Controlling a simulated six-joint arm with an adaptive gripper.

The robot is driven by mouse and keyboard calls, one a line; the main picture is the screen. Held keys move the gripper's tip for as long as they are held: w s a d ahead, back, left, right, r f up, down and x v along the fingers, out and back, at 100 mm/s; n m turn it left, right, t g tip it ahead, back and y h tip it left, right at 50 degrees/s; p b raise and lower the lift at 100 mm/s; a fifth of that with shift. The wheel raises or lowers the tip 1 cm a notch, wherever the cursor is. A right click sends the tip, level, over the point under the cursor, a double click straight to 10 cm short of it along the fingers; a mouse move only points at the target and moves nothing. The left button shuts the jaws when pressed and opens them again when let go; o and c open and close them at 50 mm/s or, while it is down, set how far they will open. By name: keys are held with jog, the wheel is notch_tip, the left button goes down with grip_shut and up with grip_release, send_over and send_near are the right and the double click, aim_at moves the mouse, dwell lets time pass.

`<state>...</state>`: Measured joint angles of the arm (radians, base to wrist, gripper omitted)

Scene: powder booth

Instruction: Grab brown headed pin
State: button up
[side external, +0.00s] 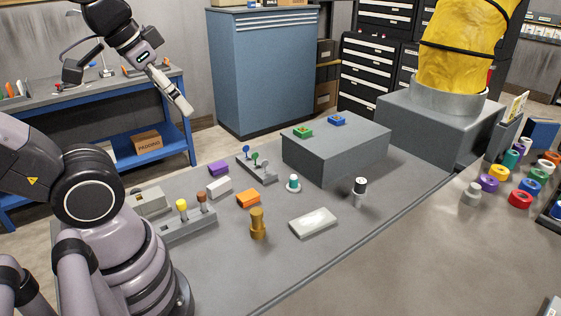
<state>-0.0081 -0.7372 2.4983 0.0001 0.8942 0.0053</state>
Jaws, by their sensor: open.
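The brown headed pin (201,197) stands upright in a low grey rack (187,231) on the near left of the table. A yellow headed pin (182,206) stands just left of it in the same rack. My gripper (184,106) is raised high above the table's far left side, well above and apart from the brown pin. It is open, with nothing seen between its fingers, which look overlapped from this angle. The lower part of the brown pin is hidden in the rack.
A second rack (257,169) holds small pins. A large grey block (337,152) stands behind. The table's front middle is clear.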

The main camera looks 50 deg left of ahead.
jog(key=w+a+f+n+g, duration=0.1)
jog(key=w+a+f+g, duration=0.1)
jog(key=w+a+f, duration=0.3)
jog(key=n+g, duration=0.2)
jog(key=g, duration=0.2)
send_over(201, 193)
notch_tip(201, 193, down, 17)
jog(key=f, duration=0.7)
jog(key=shift+w, duration=0.3)
jog(key=shift+s+f, duration=0.15)
jog(key=shift+f, duration=1.45)
jog(key=shift+s+f, duration=0.15)
jog(key=shift+f, duration=1.45)
grip_shut()
